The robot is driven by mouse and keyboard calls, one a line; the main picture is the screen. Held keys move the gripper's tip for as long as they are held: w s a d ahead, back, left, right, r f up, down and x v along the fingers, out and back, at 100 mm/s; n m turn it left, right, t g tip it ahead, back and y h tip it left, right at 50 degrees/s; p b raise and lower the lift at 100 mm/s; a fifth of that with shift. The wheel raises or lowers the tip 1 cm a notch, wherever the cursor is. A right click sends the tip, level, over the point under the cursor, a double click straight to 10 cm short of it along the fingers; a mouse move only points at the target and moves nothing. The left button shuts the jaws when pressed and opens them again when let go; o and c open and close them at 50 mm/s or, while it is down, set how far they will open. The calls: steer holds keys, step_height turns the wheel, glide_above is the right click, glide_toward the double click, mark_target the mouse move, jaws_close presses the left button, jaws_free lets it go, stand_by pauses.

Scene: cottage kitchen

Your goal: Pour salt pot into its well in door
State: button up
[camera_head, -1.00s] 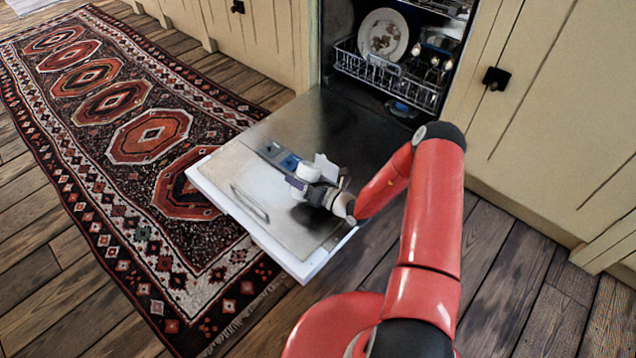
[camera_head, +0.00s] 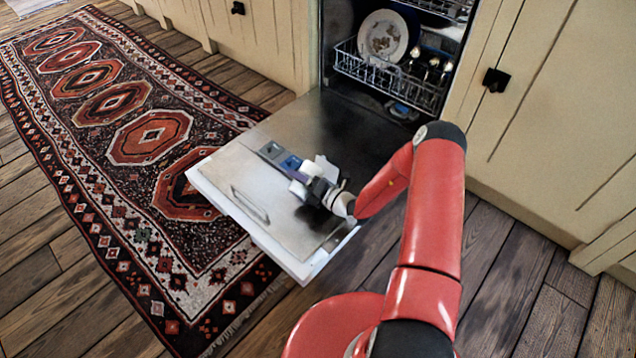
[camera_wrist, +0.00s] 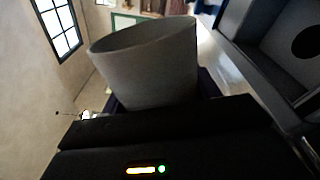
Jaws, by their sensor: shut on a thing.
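The salt pot shows in the wrist view as a plain grey cup (camera_wrist: 150,65) with its wide rim at the top of the picture, tilted. In the head view it is a small pale shape (camera_head: 311,169) over the door. My gripper (camera_head: 313,182) is shut on the pot, just above the open dishwasher door (camera_head: 225,180). A strip of dispenser wells lies in the door: a grey one (camera_head: 270,151) and a blue one (camera_head: 291,163) show beside the pot. A dark well with a round hole (camera_wrist: 304,42) shows at the wrist view's right edge. No salt is visible.
The dishwasher's lower rack (camera_head: 385,75) holds a plate (camera_head: 383,37) and other dishes behind the door. A patterned rug (camera_head: 130,150) lies on the wooden floor to the left. Cream cupboards (camera_head: 560,110) stand at the right.

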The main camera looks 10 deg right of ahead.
steer(key=shift+r, duration=0.25)
steer(key=shift+w+d+f+m, duration=0.1)
steer(key=shift+f+m, duration=0.1)
steer(key=shift+m, duration=0.4)
steer(key=shift+w+d+f+m, duration=0.1)
steer(key=shift+f+m, duration=0.05)
steer(key=shift+m, duration=0.45)
steer(key=shift+w+d+r+m+p, duration=0.1)
steer(key=shift+d+r+m+p, duration=0.05)
steer(key=shift+r+m+p, duration=0.55)
steer(key=shift+f, duration=0.25)
steer(key=shift+w+d+f+m+b, duration=0.1)
steer(key=shift+d+f+m+b, duration=0.1)
steer(key=shift+m, duration=0.3)
steer(key=shift+w+d+f+m+b, duration=0.1)
steer(key=shift+m+b, duration=0.05)
steer(key=shift+m, duration=0.35)
steer(key=shift+w+d+r+m+p, duration=0.15)
steer(key=shift+w+r+m+p, duration=0.1)
steer(key=shift+m, duration=0.3)
steer(key=shift+w+d+r+m+p, duration=0.15)
steer(key=shift+r+m, duration=0.1)
steer(key=shift+m, duration=0.3)
stand_by(1.4)
